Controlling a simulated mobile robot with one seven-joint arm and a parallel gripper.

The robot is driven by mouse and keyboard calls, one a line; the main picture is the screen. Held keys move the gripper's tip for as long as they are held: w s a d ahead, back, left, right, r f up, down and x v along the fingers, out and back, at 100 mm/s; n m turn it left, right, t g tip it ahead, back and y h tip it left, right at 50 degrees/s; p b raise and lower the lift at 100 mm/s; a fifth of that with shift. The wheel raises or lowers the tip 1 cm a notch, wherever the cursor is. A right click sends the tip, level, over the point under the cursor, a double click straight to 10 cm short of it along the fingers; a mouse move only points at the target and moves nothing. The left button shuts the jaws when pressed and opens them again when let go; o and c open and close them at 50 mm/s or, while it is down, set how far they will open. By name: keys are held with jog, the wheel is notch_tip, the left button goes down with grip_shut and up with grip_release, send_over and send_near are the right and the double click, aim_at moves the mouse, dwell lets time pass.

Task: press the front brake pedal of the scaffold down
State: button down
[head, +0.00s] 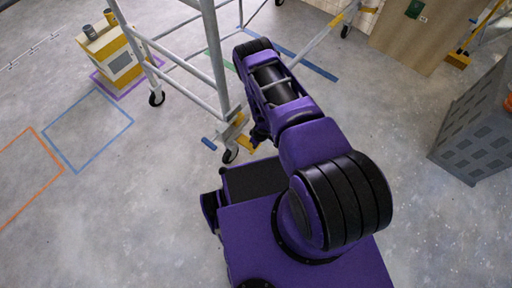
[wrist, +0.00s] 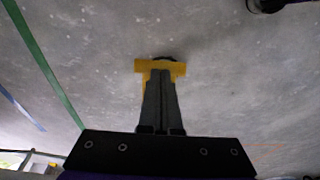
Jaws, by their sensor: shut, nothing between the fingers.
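The scaffold (head: 218,62) is a grey tube frame on black caster wheels. Its nearest caster (head: 230,155) stands just ahead of my base, with a yellow brake pedal (head: 245,143) beside it. In the wrist view the yellow pedal (wrist: 179,67) shows behind my fingertips, with a dark bit of wheel past it. My gripper (wrist: 160,73) is shut and empty, pointing at the pedal and covering its middle. In the head view my gripper (head: 256,138) is small and dark, close to the pedal. I cannot tell whether it touches the pedal, or whether the pedal is up or down.
A yellow and white box-shaped unit (head: 114,54) with cans on top stands at the upper left. A grey perforated bin (head: 475,130) stands at the right, and a wooden panel (head: 415,35) at the back right.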

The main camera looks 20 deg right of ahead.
jog(key=shift+s+d+f+t+y+b, duration=0.15)
jog(key=shift+f+t+y+b, duration=0.15)
jog(key=shift+f, duration=0.6)
jog(key=shift+s+d+f+t+y+b, duration=0.2)
jog(key=shift+f+t, duration=0.25)
jog(key=shift+f, duration=0.45)
jog(key=shift+s+a+f+t+y+b, duration=0.15)
jog(key=shift+f+t+y, duration=0.2)
jog(key=shift+f, duration=0.55)
jog(key=shift+d, duration=0.15)
